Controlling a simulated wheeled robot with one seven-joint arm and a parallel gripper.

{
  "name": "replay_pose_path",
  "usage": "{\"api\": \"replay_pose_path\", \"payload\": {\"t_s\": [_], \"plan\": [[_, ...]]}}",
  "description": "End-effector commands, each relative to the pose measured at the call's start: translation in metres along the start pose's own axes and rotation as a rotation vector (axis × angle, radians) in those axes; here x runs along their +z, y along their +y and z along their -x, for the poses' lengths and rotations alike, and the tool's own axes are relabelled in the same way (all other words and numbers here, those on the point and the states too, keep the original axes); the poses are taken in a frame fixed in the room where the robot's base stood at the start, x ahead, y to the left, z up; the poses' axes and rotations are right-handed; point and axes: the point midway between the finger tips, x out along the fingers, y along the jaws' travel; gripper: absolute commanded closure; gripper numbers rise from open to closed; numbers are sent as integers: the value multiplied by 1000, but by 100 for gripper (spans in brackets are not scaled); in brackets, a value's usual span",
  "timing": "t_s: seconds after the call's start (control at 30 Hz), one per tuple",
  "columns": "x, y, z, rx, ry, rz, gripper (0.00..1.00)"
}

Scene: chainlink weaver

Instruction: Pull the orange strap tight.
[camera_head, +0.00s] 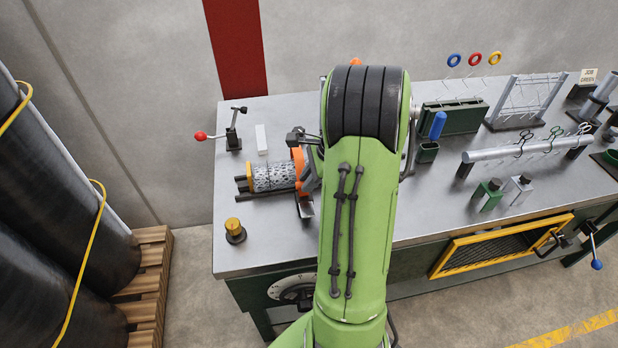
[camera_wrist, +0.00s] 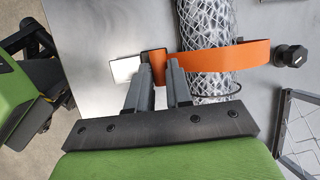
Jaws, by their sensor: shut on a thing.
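The orange strap (camera_wrist: 226,58) crosses over a roll of grey chainlink mesh (camera_wrist: 208,22) in the wrist view. In the head view the strap (camera_head: 298,168) shows as an orange band at the right end of the mesh roll (camera_head: 270,177). My gripper (camera_wrist: 159,68) is shut on the strap's left end, beside the roll. A dark piece sits at that strap end, partly covered by the fingers. The strap's other end reaches a black knob-like post (camera_wrist: 290,56). In the head view my arm hides most of the gripper.
The roll lies on dark bars on the metal workbench (camera_head: 270,240). A white block (camera_wrist: 126,68) is left of my fingers in the wrist view. A red-knobbed lever (camera_head: 231,135) stands behind the roll, a yellow-topped post (camera_head: 235,230) in front. Tools and racks fill the bench's right side.

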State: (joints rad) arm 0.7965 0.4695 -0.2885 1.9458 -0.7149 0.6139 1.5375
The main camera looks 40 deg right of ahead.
Motion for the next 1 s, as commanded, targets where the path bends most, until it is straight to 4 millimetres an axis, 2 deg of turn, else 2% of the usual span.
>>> {"api": "replay_pose_path", "payload": {"t_s": [0.17,0.7,1.0], "plan": [[5,-3,12,0,0,1,100],[38,-20,92,-2,0,0,100],[39,-20,93,-3,0,2,100]]}}
